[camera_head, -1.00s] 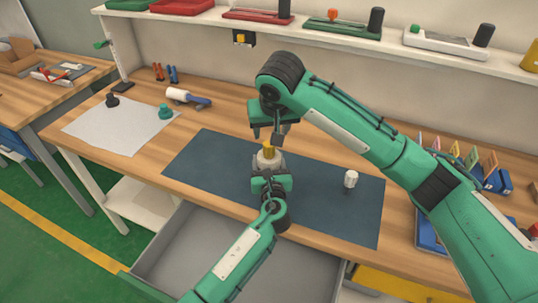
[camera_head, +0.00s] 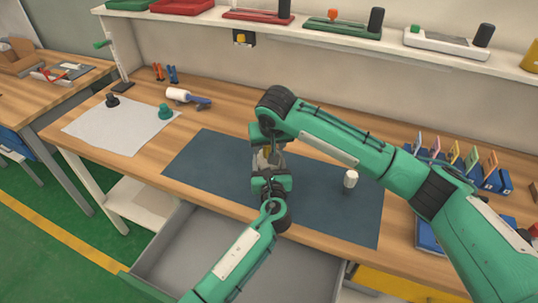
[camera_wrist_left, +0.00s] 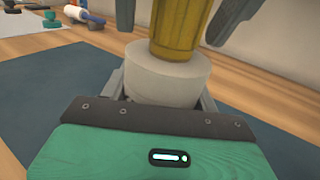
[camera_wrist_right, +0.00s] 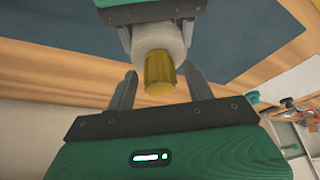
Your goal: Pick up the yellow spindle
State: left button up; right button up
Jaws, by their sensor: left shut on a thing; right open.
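The yellow spindle (camera_wrist_left: 181,28) stands upright out of a pale round base (camera_wrist_left: 160,75) in the left wrist view. My left gripper (camera_head: 271,175) is shut on that base and holds it over the dark mat. My right gripper (camera_head: 268,148) is above it, pointing down. In the right wrist view the spindle's yellow end (camera_wrist_right: 160,74) lies between the two open fingers, with a gap on each side. In the head view the right gripper hides most of the spindle.
The dark mat (camera_head: 330,200) lies on the wooden bench, with a small white cylinder (camera_head: 350,179) on its right part. A white sheet (camera_head: 120,130) with dark and green knobs lies at left. A grey drawer (camera_head: 185,255) stands open in front. A shelf (camera_head: 340,38) runs behind.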

jog(key=c, duration=1.1)
jog(key=shift+r, duration=0.1)
notch_tip(320, 180, up, 10)
jog(key=shift+f, duration=0.1)
pick_arm(q)
jog(key=o, duration=1.3)
jog(key=shift+s, duration=0.1)
